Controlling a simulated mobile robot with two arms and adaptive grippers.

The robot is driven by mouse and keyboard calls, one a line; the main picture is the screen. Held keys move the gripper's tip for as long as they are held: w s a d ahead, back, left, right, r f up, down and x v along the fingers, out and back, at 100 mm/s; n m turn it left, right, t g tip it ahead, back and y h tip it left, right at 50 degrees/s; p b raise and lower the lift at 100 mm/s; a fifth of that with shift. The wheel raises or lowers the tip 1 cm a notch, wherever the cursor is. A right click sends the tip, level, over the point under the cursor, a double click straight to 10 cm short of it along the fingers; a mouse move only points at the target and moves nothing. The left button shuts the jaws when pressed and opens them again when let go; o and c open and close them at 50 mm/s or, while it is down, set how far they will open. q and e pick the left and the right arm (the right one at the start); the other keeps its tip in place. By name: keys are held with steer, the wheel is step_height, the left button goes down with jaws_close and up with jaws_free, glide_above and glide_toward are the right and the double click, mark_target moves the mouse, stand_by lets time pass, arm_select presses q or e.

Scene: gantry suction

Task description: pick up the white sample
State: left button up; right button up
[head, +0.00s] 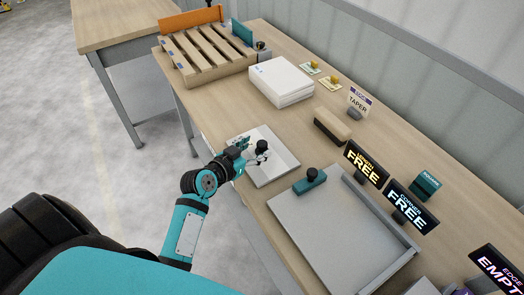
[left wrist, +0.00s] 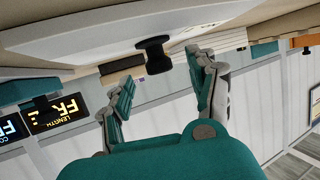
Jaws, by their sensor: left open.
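A flat white plate with a black knob, which looks like the white sample (head: 283,165), lies on the wooden bench. It also shows at the top of the left wrist view (left wrist: 90,38), which is turned nearly upside down. Its black knob (head: 262,147) stands up from the plate, and in the left wrist view the knob (left wrist: 154,52) appears just beyond and between my fingertips. My left gripper (head: 244,152) is open and empty, beside the knob over the plate's left part. Both fingers (left wrist: 160,78) show apart in the left wrist view. My right gripper is not in view.
A grey tray (head: 330,235) with a teal block (head: 309,181) stands nearer me on the right. A white stack (head: 282,80) and a wooden pallet (head: 208,50) lie farther back. A wood-and-black block (head: 331,127) and lit signs (head: 366,163) line the wall side.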

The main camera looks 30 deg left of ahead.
mark_target(259, 146)
arm_select(q)
steer(key=p+x, duration=0.1)
steer(key=x, duration=0.3)
steer(key=shift+w+d, duration=0.1)
steer(key=shift+w, duration=0.15)
steer(key=shift+s, duration=0.1)
jaws_close()
